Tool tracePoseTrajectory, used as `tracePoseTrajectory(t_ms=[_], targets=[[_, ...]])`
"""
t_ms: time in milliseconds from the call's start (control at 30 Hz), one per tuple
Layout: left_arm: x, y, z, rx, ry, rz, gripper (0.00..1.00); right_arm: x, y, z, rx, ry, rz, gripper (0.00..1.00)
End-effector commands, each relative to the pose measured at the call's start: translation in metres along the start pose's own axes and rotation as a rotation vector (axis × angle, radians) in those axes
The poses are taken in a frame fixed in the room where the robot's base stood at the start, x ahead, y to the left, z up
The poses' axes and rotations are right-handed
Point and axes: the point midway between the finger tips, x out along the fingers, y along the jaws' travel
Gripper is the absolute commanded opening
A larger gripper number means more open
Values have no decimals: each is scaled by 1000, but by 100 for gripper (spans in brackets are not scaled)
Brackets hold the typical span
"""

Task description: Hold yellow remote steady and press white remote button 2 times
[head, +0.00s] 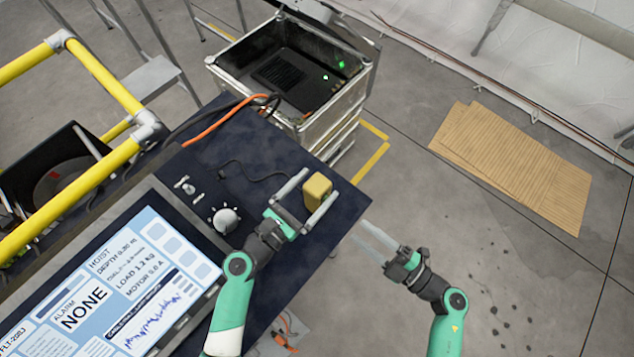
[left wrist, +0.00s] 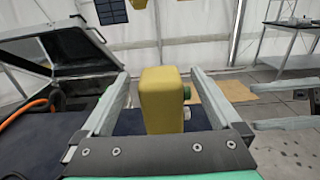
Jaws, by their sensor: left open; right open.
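The yellow remote (head: 318,192) stands upright on the dark blue table top. It also shows in the left wrist view (left wrist: 163,97), with a green button (left wrist: 187,92) and a white button (left wrist: 195,119) on its right side. My left gripper (head: 306,199) is open, with one finger on each side of the remote. Gaps show between the fingers and the remote in the left wrist view. My right gripper (head: 372,238) is open and empty, off the table's right edge, pointing toward the remote. Its fingers also enter the left wrist view from the right.
A display panel (head: 130,275) and a round knob (head: 224,219) are on the table (head: 250,150) at left. A black cable (head: 245,175) lies behind the remote. An open metal case (head: 290,75) stands beyond the table. Cardboard sheets (head: 515,165) lie on the floor at right.

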Motion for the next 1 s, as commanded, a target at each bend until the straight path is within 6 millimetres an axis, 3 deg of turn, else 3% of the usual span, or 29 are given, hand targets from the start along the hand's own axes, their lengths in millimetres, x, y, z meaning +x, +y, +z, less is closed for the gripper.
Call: tracePoseTrajectory(t_ms=[133,400,900,1000], targets=[[12,0,0,-1,0,0,98,0,0,0,0,0,0,50],[14,0,0,0,0,0,98,0,0,0,0,0,0,50],[13,0,0,0,0,0,8,0,0,0,0,0,0,50],[13,0,0,0,0,0,0,0,0,0,0,0,0,50]])
